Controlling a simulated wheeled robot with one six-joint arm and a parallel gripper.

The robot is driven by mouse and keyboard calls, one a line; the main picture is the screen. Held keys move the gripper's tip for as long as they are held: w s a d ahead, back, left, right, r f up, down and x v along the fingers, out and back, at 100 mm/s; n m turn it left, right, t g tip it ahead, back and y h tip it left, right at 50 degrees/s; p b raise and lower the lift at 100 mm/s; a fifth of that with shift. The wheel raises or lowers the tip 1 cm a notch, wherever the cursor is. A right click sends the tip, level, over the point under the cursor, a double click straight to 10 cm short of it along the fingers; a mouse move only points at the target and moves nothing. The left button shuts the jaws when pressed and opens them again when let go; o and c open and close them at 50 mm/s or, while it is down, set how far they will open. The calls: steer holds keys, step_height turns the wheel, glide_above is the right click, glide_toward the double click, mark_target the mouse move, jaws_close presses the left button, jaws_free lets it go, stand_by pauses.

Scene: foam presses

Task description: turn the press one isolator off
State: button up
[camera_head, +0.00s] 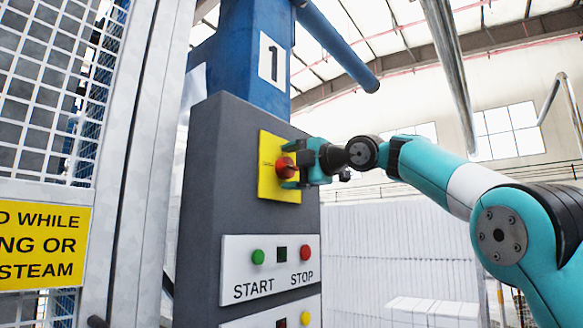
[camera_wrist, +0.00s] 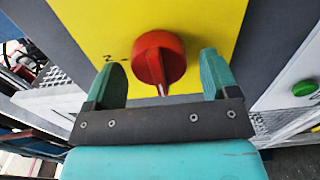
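The press one isolator is a red rotary knob (camera_head: 286,167) on a yellow plate (camera_head: 267,160), set in a dark grey cabinet under a blue column marked 1. My gripper (camera_head: 290,167) is at the plate. In the wrist view the red knob (camera_wrist: 158,58) lies between the two teal fingers of my gripper (camera_wrist: 162,78). The fingers are spread, with a visible gap on each side of the knob. A pale line on the knob points toward the bottom of the wrist view. Some small dark marking shows left of the knob; I cannot read it.
Below the plate is a white START/STOP panel (camera_head: 270,265) with a green button (camera_head: 258,256) and a red button (camera_head: 306,253). A mesh guard (camera_head: 45,95) with a yellow warning sign (camera_head: 40,245) stands at left. A blue pipe (camera_head: 340,48) juts out above my arm.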

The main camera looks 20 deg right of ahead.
steer(key=b+v, duration=0.4)
steer(key=v, duration=1.3)
steer(key=shift+s+d+b, duration=0.15)
steer(key=shift+b, duration=0.15)
